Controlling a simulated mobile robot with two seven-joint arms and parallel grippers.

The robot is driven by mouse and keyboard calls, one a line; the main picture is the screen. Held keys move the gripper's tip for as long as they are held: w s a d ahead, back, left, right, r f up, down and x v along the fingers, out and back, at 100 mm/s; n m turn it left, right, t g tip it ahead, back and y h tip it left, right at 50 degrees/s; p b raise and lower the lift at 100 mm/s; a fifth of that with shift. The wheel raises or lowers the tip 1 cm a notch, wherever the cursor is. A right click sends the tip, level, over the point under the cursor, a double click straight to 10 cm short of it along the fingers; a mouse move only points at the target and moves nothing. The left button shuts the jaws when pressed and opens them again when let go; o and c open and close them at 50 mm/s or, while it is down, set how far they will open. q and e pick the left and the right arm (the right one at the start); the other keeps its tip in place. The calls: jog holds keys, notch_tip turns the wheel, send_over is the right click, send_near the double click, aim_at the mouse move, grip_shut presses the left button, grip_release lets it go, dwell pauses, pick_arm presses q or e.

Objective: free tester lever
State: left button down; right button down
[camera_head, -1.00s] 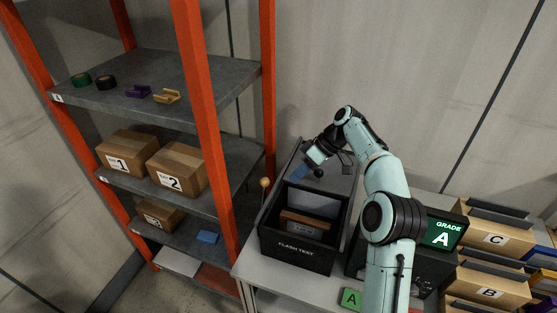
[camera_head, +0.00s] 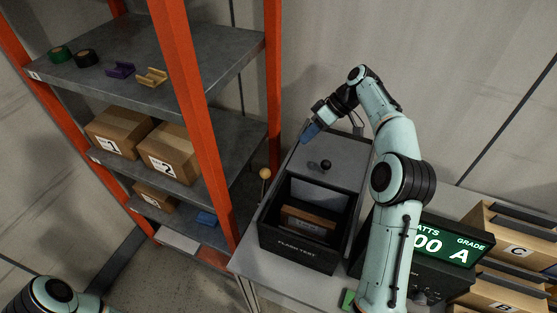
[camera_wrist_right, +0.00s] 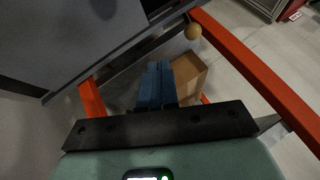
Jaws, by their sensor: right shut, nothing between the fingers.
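The black flash tester (camera_head: 295,257) stands on the bench. Its grey lid (camera_head: 335,178) with a black knob (camera_head: 326,165) sits towards the back, leaving the front compartment open. The tester lever (camera_head: 264,187) rises at the left side and ends in a tan ball; the ball also shows in the right wrist view (camera_wrist_right: 193,31). My right gripper (camera_head: 307,134) is shut and empty, above the back left of the tester, behind and apart from the lever ball. Its blue fingers (camera_wrist_right: 155,85) are together in the wrist view. My left gripper is out of view.
A brown-framed panel (camera_head: 305,223) sits in the open compartment. The orange-and-grey shelf rack (camera_head: 197,105) stands close to the lever's left. A grade display (camera_head: 440,246) and labelled boxes (camera_head: 510,245) stand on the right.

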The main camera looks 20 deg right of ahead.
jog(key=a+f, duration=0.2)
jog(key=a, duration=0.1)
jog(key=a+f, duration=0.3)
jog(key=a+f+b, duration=0.1)
jog(key=a+f, duration=0.1)
jog(key=a, duration=0.1)
jog(key=shift+a+f, duration=0.25)
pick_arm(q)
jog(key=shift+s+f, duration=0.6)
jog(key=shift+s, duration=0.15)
pick_arm(e)
jog(key=shift+w, duration=0.1)
